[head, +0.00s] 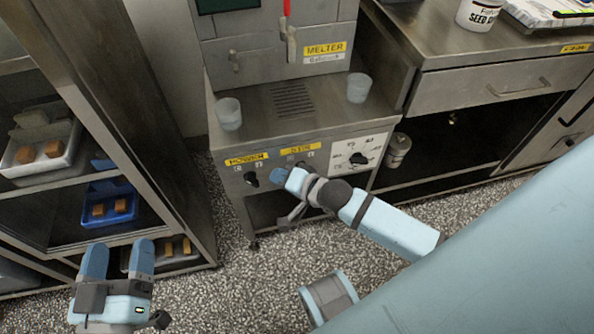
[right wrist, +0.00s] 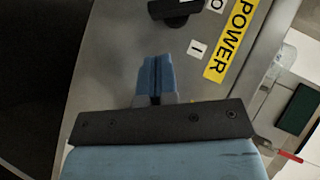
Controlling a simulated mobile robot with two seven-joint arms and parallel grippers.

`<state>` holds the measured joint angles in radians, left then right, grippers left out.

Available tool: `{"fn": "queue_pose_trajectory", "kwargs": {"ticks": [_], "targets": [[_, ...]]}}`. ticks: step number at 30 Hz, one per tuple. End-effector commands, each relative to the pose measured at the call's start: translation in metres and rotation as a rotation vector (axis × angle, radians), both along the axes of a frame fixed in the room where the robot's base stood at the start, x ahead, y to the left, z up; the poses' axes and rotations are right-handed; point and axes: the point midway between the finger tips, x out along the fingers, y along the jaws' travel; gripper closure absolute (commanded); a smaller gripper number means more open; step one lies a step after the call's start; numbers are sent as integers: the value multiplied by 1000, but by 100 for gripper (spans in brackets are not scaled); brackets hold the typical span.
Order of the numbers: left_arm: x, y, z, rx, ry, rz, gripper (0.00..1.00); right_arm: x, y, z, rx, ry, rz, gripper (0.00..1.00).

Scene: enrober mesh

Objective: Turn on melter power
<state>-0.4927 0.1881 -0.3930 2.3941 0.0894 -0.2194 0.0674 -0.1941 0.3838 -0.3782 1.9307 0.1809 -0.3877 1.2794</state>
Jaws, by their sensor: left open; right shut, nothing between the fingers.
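The melter (head: 280,108) is a steel machine with a yellow MELTER label. On its front panel, a dark power knob (head: 251,179) sits under the yellow POWER label (head: 247,159). The right wrist view shows the black knob (right wrist: 176,11) at the top edge, partly cut off, beside O and I marks and the POWER label (right wrist: 231,38). Its exact setting is hard to tell. My right gripper (head: 277,177) is shut and empty, just right of the knob and apart from it. Its closed blue fingers (right wrist: 157,75) point at the panel. My left gripper (head: 117,258) is open and empty, low at left.
A second label (head: 300,149) and its controls lie behind my right gripper, with a larger dial (head: 358,158) further right. Two translucent cups (head: 228,113) (head: 359,87) stand on the melter ledge. A shelf rack (head: 150,150) with trays stands at left, a steel counter (head: 440,50) at right.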

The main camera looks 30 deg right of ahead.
Motion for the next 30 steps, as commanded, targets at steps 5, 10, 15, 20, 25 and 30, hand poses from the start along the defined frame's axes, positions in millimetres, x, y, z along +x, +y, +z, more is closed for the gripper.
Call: {"fn": "queue_pose_trajectory", "kwargs": {"ticks": [5, 10, 15, 20, 25, 30], "targets": [[-2, -5, 14, -51, -76, -20, 26, 4, 22, -16, 3, 1, 1, 100], [-4, -7, 21, -69, -101, -28, 26, 6, 30, -19, 3, 2, 1, 100], [-4, -7, 23, -72, -103, -29, 26, 6, 31, -18, 1, 3, 1, 100], [-4, -7, 23, -72, -103, -29, 26, 5, 31, -19, 1, 3, 1, 100], [-4, -7, 22, -71, -102, -29, 26, 5, 31, -19, 17, -1, 0, 100], [-4, -7, 22, -71, -101, -29, 26, 6, 31, -21, 52, -11, 0, 100]]}}
